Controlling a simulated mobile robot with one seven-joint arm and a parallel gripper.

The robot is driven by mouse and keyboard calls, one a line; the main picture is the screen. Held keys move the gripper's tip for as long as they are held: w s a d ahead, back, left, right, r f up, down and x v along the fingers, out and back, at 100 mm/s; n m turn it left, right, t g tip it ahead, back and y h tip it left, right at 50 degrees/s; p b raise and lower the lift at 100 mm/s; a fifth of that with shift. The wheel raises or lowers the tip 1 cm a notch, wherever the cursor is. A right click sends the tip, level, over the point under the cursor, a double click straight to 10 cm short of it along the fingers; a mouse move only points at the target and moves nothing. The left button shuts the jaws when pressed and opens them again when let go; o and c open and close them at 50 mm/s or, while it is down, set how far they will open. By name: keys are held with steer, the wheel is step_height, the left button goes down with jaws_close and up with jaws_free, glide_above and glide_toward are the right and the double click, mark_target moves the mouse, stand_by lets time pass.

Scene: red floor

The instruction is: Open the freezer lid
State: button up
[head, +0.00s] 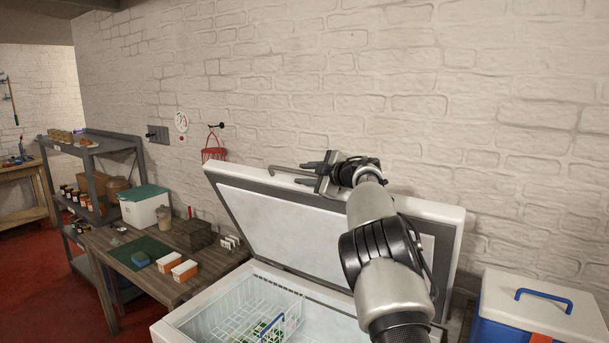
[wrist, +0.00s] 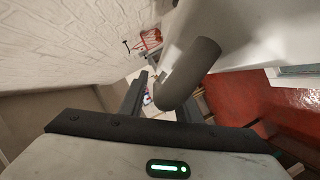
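The white chest freezer's lid (head: 285,222) is raised and leans back toward the brick wall, its pale inner panel facing me. A grey bar handle (head: 290,169) runs along the lid's upper edge, and its rounded end shows close up in the wrist view (wrist: 188,72). My gripper (head: 307,173) is at the right part of this handle. In the wrist view its two dark fingers (wrist: 158,98) are apart, with the handle's end between or just in front of them. I cannot tell whether they touch it. The freezer body (head: 180,325) is open below.
A white wire basket (head: 245,305) sits inside the freezer. A wooden table (head: 135,275) with boxes stands at the left. A white and blue cooler (head: 530,310) stands at the right. The brick wall (head: 400,90) is close behind the lid.

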steer(key=shift+s, duration=0.1)
steer(key=b+v, duration=0.4)
steer(key=v, duration=1.3)
steer(key=shift+s+d+r, duration=0.1)
steer(key=shift+d, duration=0.05)
